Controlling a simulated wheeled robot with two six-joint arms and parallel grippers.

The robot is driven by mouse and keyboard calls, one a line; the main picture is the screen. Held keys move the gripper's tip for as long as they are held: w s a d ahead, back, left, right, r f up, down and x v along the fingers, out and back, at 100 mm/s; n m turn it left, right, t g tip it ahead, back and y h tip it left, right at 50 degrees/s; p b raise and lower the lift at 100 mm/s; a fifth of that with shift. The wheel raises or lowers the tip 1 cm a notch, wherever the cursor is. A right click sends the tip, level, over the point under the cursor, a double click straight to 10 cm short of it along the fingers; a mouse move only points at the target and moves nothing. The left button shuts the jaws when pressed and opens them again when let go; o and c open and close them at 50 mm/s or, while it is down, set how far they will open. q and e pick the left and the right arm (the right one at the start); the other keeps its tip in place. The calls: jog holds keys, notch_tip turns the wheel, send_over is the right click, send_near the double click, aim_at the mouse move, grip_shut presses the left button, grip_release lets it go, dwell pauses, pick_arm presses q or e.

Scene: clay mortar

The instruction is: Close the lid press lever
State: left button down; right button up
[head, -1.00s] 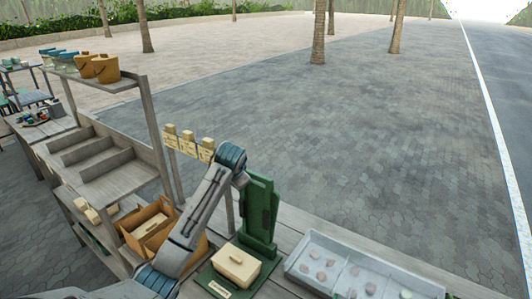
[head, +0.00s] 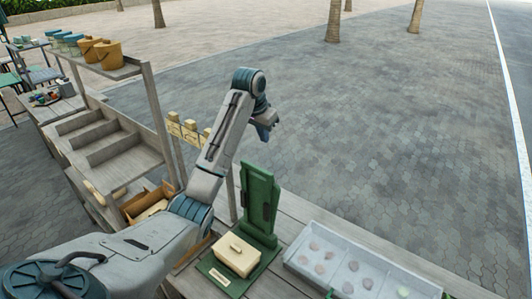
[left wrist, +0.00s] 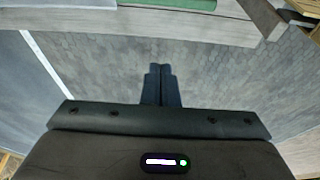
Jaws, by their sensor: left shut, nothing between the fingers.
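The green press (head: 259,203) stands upright on the wooden counter. Its tall plate has a dark slot, and I cannot tell a separate lever apart from it. A cream lidded box (head: 236,256) sits on the green base in front of the upright. My left gripper (head: 267,136) is shut and empty, raised well above the press and beyond it, over the paving and touching nothing. In the left wrist view its dark fingers (left wrist: 160,70) are together against grey paving. My right gripper is not in view.
A pale tray (head: 345,266) with several round pieces lies right of the press. Wooden shelves (head: 115,150) stand at left, with an open brown box (head: 150,203) holding a cream piece. Cream blocks (head: 190,132) sit on a rail behind my arm. Open paving lies beyond.

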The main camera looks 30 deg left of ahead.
pick_arm(q)
jog(key=b+x, duration=0.1)
jog(key=x, duration=0.9)
jog(key=s, duration=0.1)
jog(key=s+p, duration=0.1)
jog(key=s, duration=0.1)
jog(key=s+p, duration=0.1)
jog(key=shift+s+a+r, duration=0.1)
jog(key=shift+s+r, duration=0.3)
jog(key=shift+w+f, duration=0.1)
